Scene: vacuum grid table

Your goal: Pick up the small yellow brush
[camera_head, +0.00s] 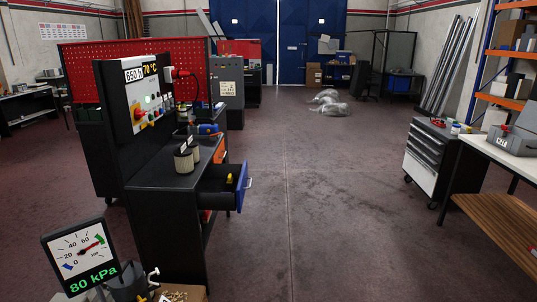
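A small yellow item (230,178) shows in the open blue drawer (245,183) of the black workbench (150,183). It may be the small yellow brush, but it is too small to tell its shape. The drawer sticks out to the right of the bench, and its front wall hides part of the inside. Neither of my grippers is in view.
A pressure gauge (82,255) reading 80 kPa stands at the lower left. The floor (320,200) right of the drawer is clear up to the grey drawer cabinet (428,155).

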